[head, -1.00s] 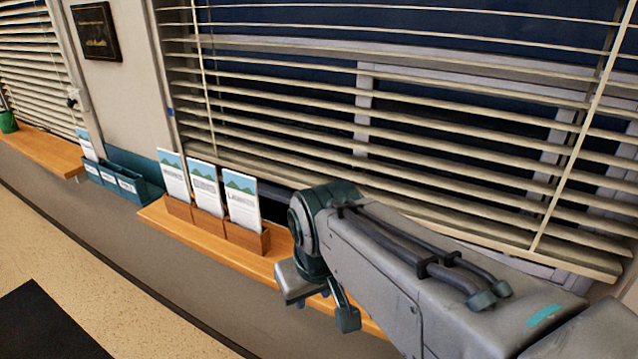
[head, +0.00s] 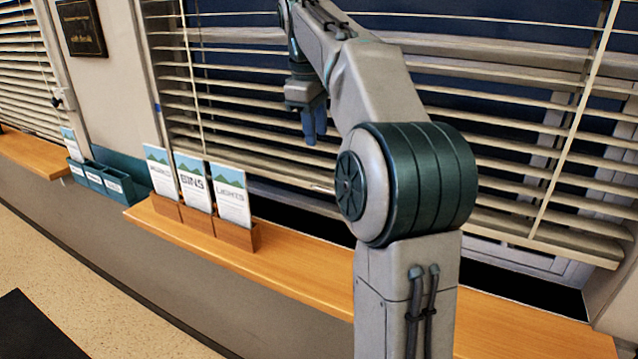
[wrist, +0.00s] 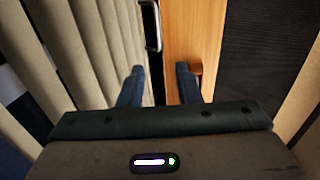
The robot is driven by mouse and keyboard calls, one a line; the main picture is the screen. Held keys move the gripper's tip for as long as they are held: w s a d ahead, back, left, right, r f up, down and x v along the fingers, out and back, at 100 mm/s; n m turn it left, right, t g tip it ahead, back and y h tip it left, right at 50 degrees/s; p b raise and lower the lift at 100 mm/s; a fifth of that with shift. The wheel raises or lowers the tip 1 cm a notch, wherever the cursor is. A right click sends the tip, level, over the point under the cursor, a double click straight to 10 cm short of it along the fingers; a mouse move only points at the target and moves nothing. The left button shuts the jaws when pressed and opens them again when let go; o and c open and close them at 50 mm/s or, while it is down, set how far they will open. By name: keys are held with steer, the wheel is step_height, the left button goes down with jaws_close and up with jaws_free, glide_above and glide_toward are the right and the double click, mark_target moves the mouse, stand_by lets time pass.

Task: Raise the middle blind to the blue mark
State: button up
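The middle blind (head: 500,215) has pale slats and hangs partly lowered over the window in the head view. Its slats also fill the left of the wrist view (wrist: 75,50). A grey metal loop handle (wrist: 153,25) shows ahead at the blind's edge. A small blue mark (head: 157,107) is on the left window frame. My gripper (head: 314,122) is in front of the blind, pointing down above the sill. In the wrist view its two dark fingers (wrist: 160,76) are apart with nothing between them, short of the handle. My arm hides part of the blind.
The wooden sill (head: 300,270) runs below the blind. A wooden rack (head: 235,235) with several leaflets stands on its left part. A teal box (head: 105,180) is on the wall farther left, beside another blind (head: 25,80). The sill right of the rack looks clear.

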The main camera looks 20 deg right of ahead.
mark_target(323, 191)
steer(key=f, duration=0.4)
steer(key=w+d+f+b, duration=0.1)
steer(key=f, duration=0.4)
steer(key=d+f, duration=0.1)
steer(key=f, duration=0.3)
steer(key=shift+w+d+f, duration=0.2)
steer(key=shift+w, duration=0.15)
jaws_close()
